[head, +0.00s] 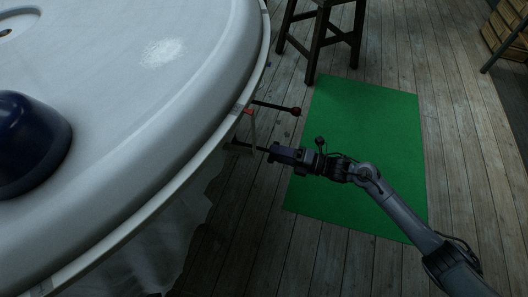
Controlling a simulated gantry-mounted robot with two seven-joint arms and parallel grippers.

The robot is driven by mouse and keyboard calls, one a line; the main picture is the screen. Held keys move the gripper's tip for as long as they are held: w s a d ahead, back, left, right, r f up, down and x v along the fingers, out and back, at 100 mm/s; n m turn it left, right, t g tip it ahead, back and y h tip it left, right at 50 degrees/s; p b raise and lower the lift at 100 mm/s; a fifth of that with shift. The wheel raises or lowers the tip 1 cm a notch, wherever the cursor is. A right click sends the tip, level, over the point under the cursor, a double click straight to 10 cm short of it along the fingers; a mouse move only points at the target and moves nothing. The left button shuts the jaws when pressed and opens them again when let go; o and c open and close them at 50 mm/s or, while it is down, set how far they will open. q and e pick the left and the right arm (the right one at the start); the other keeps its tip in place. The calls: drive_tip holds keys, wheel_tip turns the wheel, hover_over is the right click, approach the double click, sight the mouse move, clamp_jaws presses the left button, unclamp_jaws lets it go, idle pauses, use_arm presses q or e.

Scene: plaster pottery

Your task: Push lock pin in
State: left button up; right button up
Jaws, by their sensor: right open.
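A large round pale grey top (100,90) fills the left of the head view. A small red part (248,112) shows at the rim near the rod's inner end. I cannot tell which of these parts is the lock pin. My right gripper (262,149) is open, just outside the rim and below the rod, pointing left. A dark part (240,144) lies just left of its fingertips; whether they touch it is unclear. My left gripper is out of view.
A dark blue rounded object (30,140) sits on the round top. Translucent sheeting (160,240) hangs below the rim. A green mat (370,130) lies on the plank floor (455,130). A dark wooden stool (318,35) stands behind, and a wooden crate (505,35) is at the far right.

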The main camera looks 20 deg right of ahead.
sight(264, 149)
drive_tip(key=b+x, duration=0.1)
drive_tip(key=x, duration=0.2)
drive_tip(key=shift+w+a, duration=0.25)
drive_tip(key=shift+w, duration=0.1)
drive_tip(key=shift+w+a, duration=0.3)
drive_tip(key=shift+a, duration=0.2)
clamp_jaws()
